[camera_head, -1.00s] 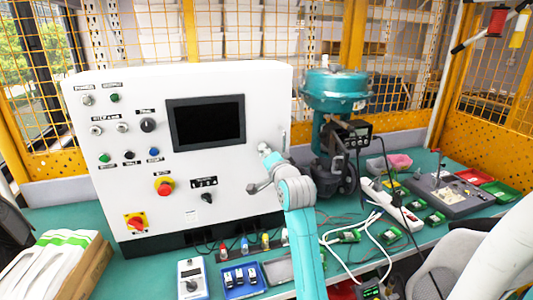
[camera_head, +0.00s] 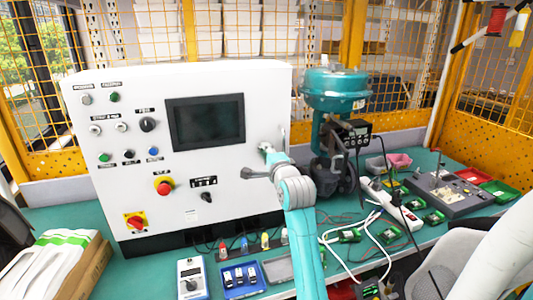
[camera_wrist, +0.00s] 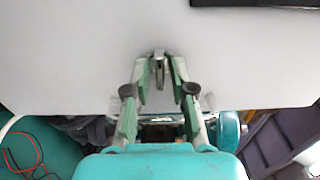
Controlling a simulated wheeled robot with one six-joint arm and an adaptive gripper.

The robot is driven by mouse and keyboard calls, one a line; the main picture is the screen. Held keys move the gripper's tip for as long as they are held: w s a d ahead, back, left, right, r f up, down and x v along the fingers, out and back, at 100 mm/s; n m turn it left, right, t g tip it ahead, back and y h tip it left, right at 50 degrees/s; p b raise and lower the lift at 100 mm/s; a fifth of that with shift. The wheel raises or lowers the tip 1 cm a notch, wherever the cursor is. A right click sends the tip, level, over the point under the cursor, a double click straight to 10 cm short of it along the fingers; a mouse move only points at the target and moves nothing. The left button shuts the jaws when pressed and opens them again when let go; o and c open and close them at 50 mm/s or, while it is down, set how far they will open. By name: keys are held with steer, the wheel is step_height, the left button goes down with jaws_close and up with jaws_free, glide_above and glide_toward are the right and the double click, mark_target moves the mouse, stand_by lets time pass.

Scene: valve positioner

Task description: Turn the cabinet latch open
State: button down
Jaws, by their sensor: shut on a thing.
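The latch is a small grey metal piece on the white cabinet (camera_head: 215,185), near the cabinet's right edge and to the right of the black screen (camera_head: 206,122). In the wrist view the latch (camera_wrist: 159,72) stands out from the pale panel between my fingertips. My gripper (camera_wrist: 160,75), with greenish fingers, is shut on it. In the head view my gripper (camera_head: 270,153) is at the panel, low beside the screen, and the latch is mostly hidden by it. I cannot tell the latch's exact angle. The cabinet front looks flush and closed.
A teal valve actuator (camera_head: 335,88) stands close to the right of the cabinet. Cables, a white power strip (camera_head: 392,205) and small green boards lie on the bench right of my arm. A blue tray (camera_head: 242,280) and a handheld meter (camera_head: 192,278) lie in front.

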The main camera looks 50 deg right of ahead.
stand_by(0.4)
steer(key=c, duration=1.3)
jaws_free()
steer(key=shift+o, duration=0.2)
steer(key=shift+s, duration=0.15)
steer(key=v, duration=1.1)
steer(key=shift+s+a, duration=0.25)
steer(key=shift+s, duration=0.05)
steer(key=shift+f, duration=0.1)
